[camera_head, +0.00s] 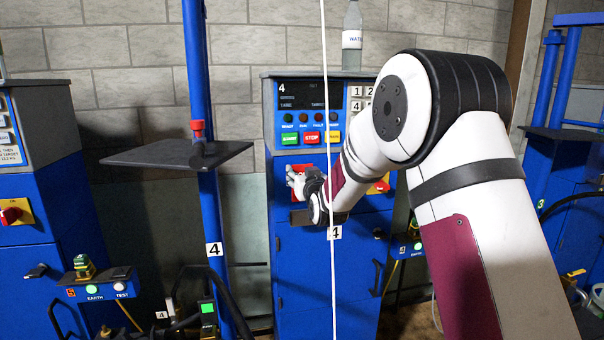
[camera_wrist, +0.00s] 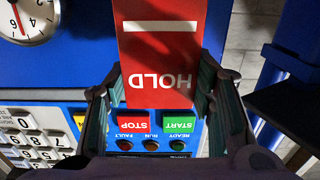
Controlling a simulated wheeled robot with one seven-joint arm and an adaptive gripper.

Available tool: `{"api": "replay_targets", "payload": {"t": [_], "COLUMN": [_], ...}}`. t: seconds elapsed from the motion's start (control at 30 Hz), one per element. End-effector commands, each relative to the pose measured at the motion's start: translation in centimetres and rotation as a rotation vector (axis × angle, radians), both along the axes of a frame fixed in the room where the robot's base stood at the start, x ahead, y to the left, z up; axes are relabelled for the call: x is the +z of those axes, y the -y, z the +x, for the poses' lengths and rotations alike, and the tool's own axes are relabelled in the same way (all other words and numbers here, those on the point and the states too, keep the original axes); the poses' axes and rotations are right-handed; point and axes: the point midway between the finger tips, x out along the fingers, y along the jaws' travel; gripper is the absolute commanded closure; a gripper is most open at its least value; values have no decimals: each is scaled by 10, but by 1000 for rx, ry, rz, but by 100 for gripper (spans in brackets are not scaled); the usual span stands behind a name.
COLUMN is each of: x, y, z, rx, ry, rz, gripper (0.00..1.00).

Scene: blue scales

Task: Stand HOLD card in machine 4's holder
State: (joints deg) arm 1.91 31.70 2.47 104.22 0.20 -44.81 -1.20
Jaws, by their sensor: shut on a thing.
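The HOLD card (camera_wrist: 150,55) is a red plate with a white strip and white lettering that reads upside down in the wrist view. My gripper (camera_wrist: 160,88) is shut on it, one finger at each side edge. In the head view the card (camera_head: 303,168) shows as a small red patch at my gripper (camera_head: 303,184), in front of machine 4 (camera_head: 318,290), a blue cabinet. A dark ledge (camera_head: 300,217), perhaps the holder, shows just below my gripper, partly hidden by my wrist. I cannot tell whether card and ledge touch.
Machine 4's panel has green and red buttons (camera_head: 311,138) and a keypad (camera_wrist: 32,135). A round white dial (camera_wrist: 25,18) shows in the wrist view. A blue post (camera_head: 197,70) with a dark plate (camera_head: 178,154) stands left. A water bottle (camera_head: 352,38) stands on top.

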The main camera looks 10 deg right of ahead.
Motion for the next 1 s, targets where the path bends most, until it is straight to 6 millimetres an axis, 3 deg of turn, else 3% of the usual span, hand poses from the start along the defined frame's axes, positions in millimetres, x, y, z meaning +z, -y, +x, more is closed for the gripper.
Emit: {"api": "replay_targets", "payload": {"t": [1.0], "x": [-53], "y": [0], "z": [0], "rx": [0], "ry": [0], "rz": [0], "gripper": [79]}}
